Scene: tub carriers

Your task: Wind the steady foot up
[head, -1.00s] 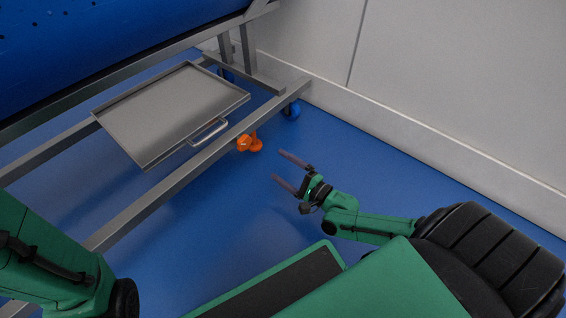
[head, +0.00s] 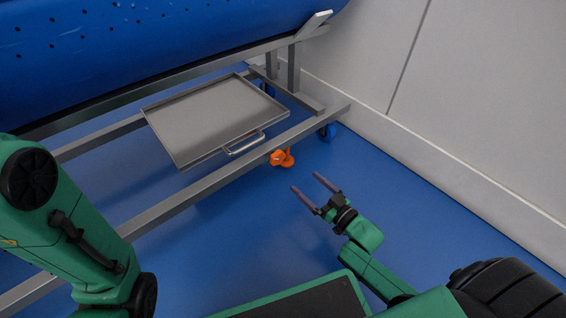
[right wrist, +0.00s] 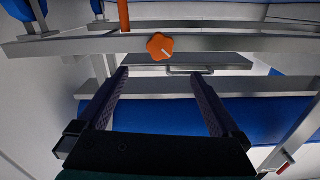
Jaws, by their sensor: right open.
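The orange steady foot (head: 282,158) shows below the lower rail of the tub carrier (head: 215,181), near its right end. In the right wrist view its lobed orange knob (right wrist: 160,46) with a pale mark lies beyond the fingertips, and an orange post (right wrist: 124,15) is beside it. My right gripper (head: 305,181) is open and empty. Its fingers point toward the foot, and a gap separates them from it. In the right wrist view the knob appears between the lines of the two open fingers (right wrist: 160,74). My left gripper is out of view.
A grey tray (head: 210,118) with a handle (head: 245,143) sits in the carrier frame, left of the foot. A blue caster (head: 327,133) stands to the right, close to the pale wall (head: 480,110). Blue floor is clear around my right gripper.

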